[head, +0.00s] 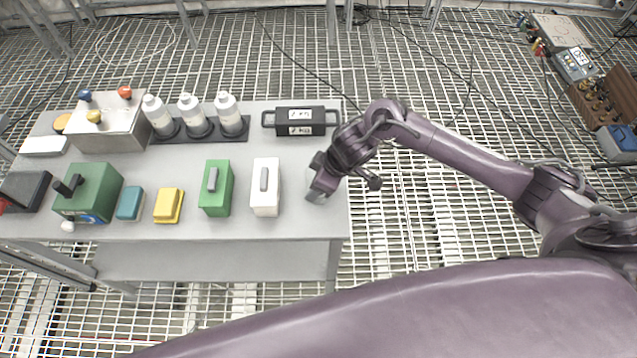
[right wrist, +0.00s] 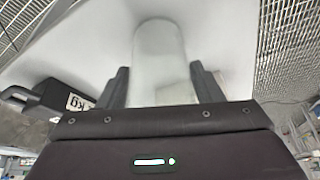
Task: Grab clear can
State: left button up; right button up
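The clear can (right wrist: 160,50) is a see-through cylinder in the right wrist view, between the two fingers of my right gripper (right wrist: 162,88). The fingers are spread, one on each side of the can, very close to its walls; firm contact does not show. In the head view the right gripper (head: 323,181) is low over the right end of the table, and the can (head: 316,197) shows only as a pale bit beside it, mostly hidden. My left gripper is not in view.
The grey table (head: 250,228) also holds a white box (head: 266,190), a green box (head: 215,190), a black handled weight (head: 300,122) and white bottles (head: 190,112) in a black rack. The table's right edge is just beside the gripper, with grating floor beyond.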

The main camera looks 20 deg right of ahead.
jog(key=c, duration=0.6)
jog(key=shift+r, duration=0.15)
